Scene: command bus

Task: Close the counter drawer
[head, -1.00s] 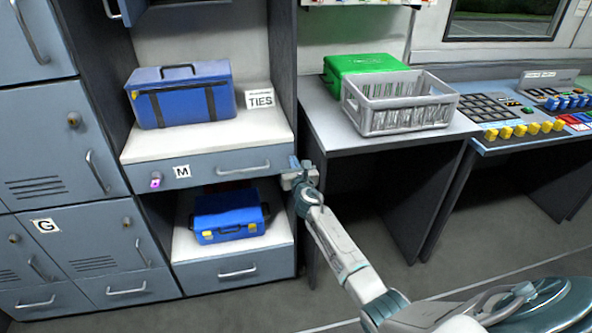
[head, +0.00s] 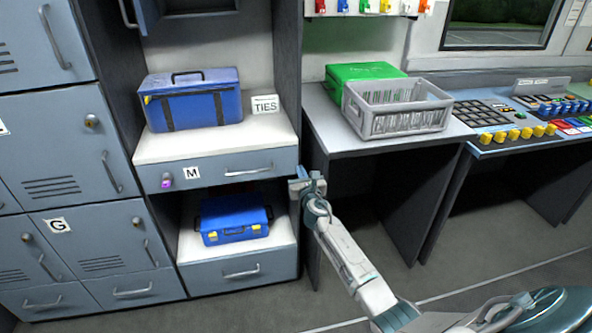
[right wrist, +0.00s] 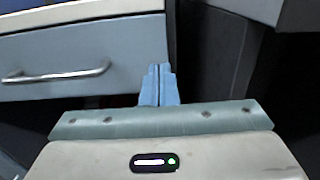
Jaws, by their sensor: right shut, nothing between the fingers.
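The counter drawer (head: 215,174) has a grey-blue front with an M label, a bar handle (head: 248,171) and a small purple-lit knob (head: 166,180) at its left. It sits right under the white counter top, and I cannot tell whether a small gap stands open. In the right wrist view its front (right wrist: 130,50) and handle (right wrist: 60,75) fill the upper left. My right gripper (head: 293,187) is shut and empty by the drawer's lower right corner. Its fingers (right wrist: 159,85) overlap the front's right edge in the wrist view; contact is unclear. My left gripper is out of view.
A blue bag (head: 195,104) and a TIES card (head: 265,105) stand on the counter. A blue toolbox (head: 233,220) sits on the shelf below, above another drawer (head: 240,273). Lockers stand left. A desk at right holds a grey crate (head: 400,118) and a green box (head: 340,75).

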